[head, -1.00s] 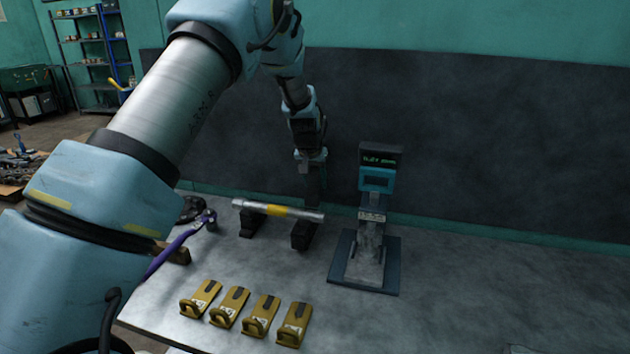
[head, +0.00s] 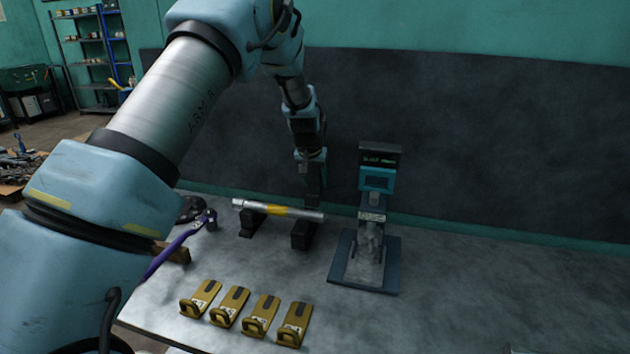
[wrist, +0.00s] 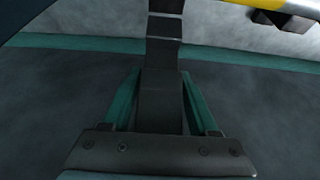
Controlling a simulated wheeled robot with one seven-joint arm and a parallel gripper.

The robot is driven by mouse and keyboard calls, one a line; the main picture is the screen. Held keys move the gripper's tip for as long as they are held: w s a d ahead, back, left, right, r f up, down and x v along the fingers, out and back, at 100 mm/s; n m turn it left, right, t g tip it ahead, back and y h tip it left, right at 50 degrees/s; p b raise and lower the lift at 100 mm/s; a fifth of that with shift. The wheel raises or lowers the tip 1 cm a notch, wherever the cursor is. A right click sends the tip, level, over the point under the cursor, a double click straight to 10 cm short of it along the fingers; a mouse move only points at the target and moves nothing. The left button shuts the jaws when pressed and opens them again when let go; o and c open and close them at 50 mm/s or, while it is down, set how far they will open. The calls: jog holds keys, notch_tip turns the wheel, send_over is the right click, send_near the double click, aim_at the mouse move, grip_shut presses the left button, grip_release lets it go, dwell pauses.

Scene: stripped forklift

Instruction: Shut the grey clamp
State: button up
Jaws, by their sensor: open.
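A grey fixture (head: 370,241) stands on a dark blue-grey base plate at the right of the bench in the head view. My gripper (head: 313,200) points down beside the right part of a metal rod, left of the fixture. It is open and I see nothing held. In the wrist view my gripper's dark fingers (wrist: 165,14) appear nearly in line with each other.
The metal rod (head: 305,215) with a yellow band rests on two black blocks. Several yellow latch-like pieces (head: 260,315) lie in a row at the front. A purple-handled tool (head: 176,247) lies at the left. The bench right of the fixture is largely clear.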

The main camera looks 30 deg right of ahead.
aim_at(308, 196)
jog(key=shift+s+a+f+b, duration=0.2)
jog(key=shift+s+a+b, duration=0.15)
jog(key=shift+s+a, duration=0.55)
jog(key=shift+s+a+f+b, duration=0.2)
jog(key=shift+s+a+b, duration=0.15)
jog(key=shift+s+a, duration=0.55)
jog(key=shift+s+a+f+b, duration=0.2)
jog(key=shift+s+a+b, duration=0.15)
jog(key=shift+s+a, duration=0.5)
jog(key=shift+o, duration=0.2)
jog(key=shift+s+d, duration=0.1)
jog(key=o, duration=0.5)
jog(key=shift+r, duration=0.1)
